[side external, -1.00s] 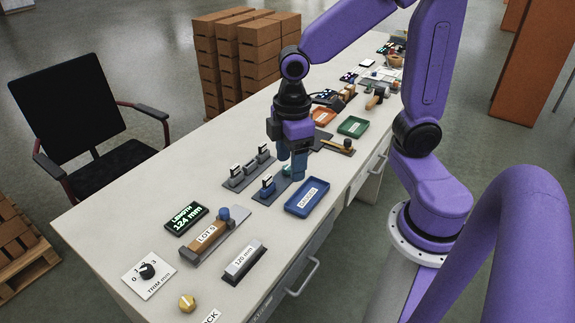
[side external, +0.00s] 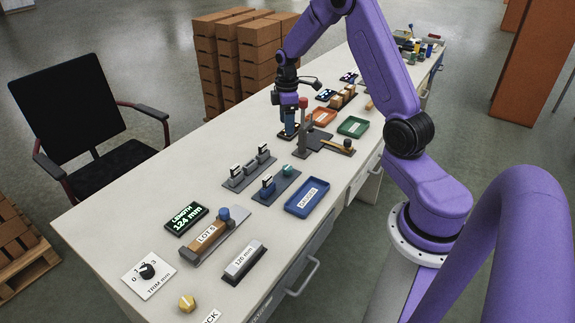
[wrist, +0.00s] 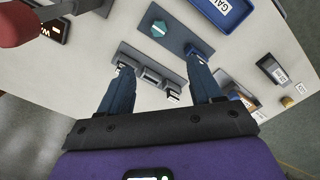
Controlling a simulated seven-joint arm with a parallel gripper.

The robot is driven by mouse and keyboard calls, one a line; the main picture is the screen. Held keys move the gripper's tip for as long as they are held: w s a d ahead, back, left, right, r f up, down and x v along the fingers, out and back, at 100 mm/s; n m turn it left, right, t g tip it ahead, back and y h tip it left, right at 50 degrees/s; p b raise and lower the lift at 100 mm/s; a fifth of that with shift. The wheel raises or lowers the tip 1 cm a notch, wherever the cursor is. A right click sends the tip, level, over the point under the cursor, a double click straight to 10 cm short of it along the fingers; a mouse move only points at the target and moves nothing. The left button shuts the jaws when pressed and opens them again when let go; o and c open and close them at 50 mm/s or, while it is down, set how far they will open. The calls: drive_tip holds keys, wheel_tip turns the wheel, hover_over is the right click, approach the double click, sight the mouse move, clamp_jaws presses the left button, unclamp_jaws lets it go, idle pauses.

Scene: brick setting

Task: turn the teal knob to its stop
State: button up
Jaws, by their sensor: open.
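The teal knob (side external: 288,170) stands on the upper right end of a dark grey plate (side external: 277,186), with a blue upright part (side external: 268,184) on the same plate. In the wrist view the knob is a teal hexagon (wrist: 159,28) with a small pale mark, seen from above. My gripper (side external: 290,132) is beyond the knob along the bench, clear of it, with its fingers pointing down beside a red-topped post (side external: 303,104). In the wrist view my gripper (wrist: 160,65) has its fingers spread wide with nothing held between them.
A blue labelled tray (side external: 307,197) lies right of the knob, and a grey fixture (side external: 249,167) stands left of it. Orange (side external: 322,116) and green (side external: 353,127) trays lie farther back. Nearer are a length display (side external: 186,218) reading 124 mm and a brown block (side external: 206,236).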

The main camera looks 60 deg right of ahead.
sight(287, 168)
wheel_tip(287, 168, down, 18)
drive_tip(key=shift+d+r, duration=0.15)
drive_tip(key=shift+r, duration=0.1)
idle(0.4)
drive_tip(key=c, duration=1)
